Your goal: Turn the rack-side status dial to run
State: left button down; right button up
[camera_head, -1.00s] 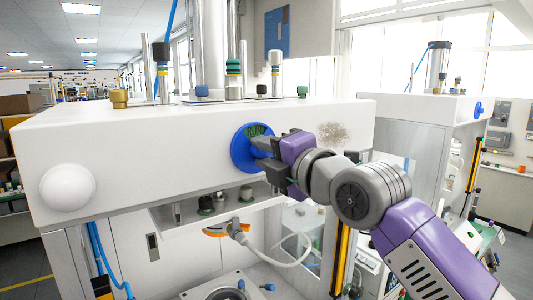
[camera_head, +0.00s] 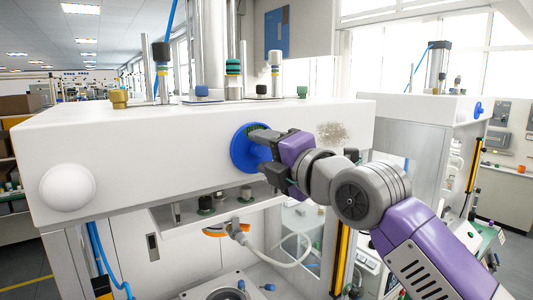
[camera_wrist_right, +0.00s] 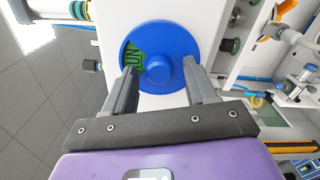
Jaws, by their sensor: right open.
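The blue round dial (camera_head: 240,155) is on the white front face of the press head. In the right wrist view, its central knob (camera_wrist_right: 160,68) stands out from the blue disc (camera_wrist_right: 172,35). A green window (camera_wrist_right: 133,54) in the disc shows dark letters reading "UN", with the rest hidden or cut off. My right gripper (camera_head: 263,154) is open in front of the dial. In the right wrist view, its fingers (camera_wrist_right: 162,80) lie on either side of the knob, with gaps visible. My left gripper is not in view.
The white press head (camera_head: 130,150) has a white dome (camera_head: 67,187) at its left. Below it hang fittings, a grey hose (camera_head: 275,254) and an orange part. A second press (camera_head: 425,107) stands behind at right.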

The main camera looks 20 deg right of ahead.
jog(key=b+v, duration=0.2)
jog(key=v, duration=0.5)
jog(key=shift+s, duration=0.25)
jog(key=shift+d, duration=0.1)
